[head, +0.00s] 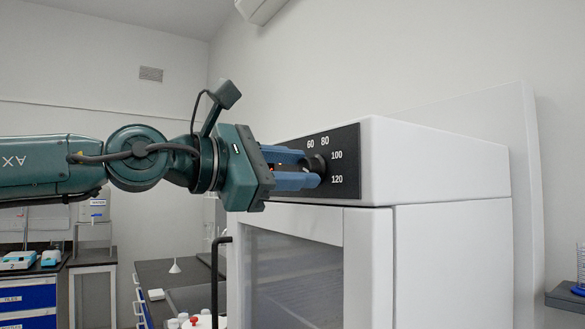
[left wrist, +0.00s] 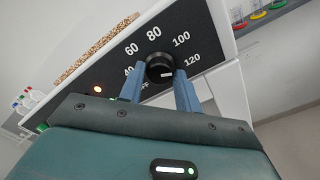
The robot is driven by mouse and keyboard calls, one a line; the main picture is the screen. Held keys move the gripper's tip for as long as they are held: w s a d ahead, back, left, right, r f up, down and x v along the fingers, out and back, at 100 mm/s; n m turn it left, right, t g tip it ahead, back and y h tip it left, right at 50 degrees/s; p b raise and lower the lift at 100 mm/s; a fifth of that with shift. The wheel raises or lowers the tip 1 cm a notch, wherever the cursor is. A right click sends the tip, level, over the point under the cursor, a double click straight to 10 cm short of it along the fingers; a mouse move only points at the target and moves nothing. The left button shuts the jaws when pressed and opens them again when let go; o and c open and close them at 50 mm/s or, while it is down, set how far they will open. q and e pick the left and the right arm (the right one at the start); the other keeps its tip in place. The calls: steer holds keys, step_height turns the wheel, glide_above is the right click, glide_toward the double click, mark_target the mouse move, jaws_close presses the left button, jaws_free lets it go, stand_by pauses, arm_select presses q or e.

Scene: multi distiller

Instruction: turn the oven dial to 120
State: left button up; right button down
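The black oven dial (left wrist: 159,67) sits on the dark panel (head: 350,146) at the top of the white oven. The panel is printed with 40, 60, 80, 100 and 120, and an OFF mark partly hidden by a finger. A short white mark shows on the dial's lower right part in the left wrist view; its exact reading is unclear. The blue fingers of my left gripper (head: 312,172) are around the dial, one on each side, with no clear gap. The left gripper also shows in the left wrist view (left wrist: 161,76). My right gripper is not in view.
The oven's glass door (head: 294,283) is below the panel, with a black handle (head: 215,272) at its left. A dark bench (head: 165,272) with a white funnel stands behind at left. A shelf with blue labware (head: 570,291) is at the right edge.

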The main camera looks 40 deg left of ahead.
arm_select(q)
steer(key=o, duration=0.4)
steer(key=shift+c, duration=0.2)
steer(key=shift+s, duration=0.1)
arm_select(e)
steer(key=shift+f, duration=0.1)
arm_select(q)
steer(key=shift+s+a, duration=0.15)
steer(key=shift+s, duration=0.1)
steer(key=b+v, duration=0.3)
steer(key=v, duration=0.9)
steer(key=shift+s, duration=0.2)
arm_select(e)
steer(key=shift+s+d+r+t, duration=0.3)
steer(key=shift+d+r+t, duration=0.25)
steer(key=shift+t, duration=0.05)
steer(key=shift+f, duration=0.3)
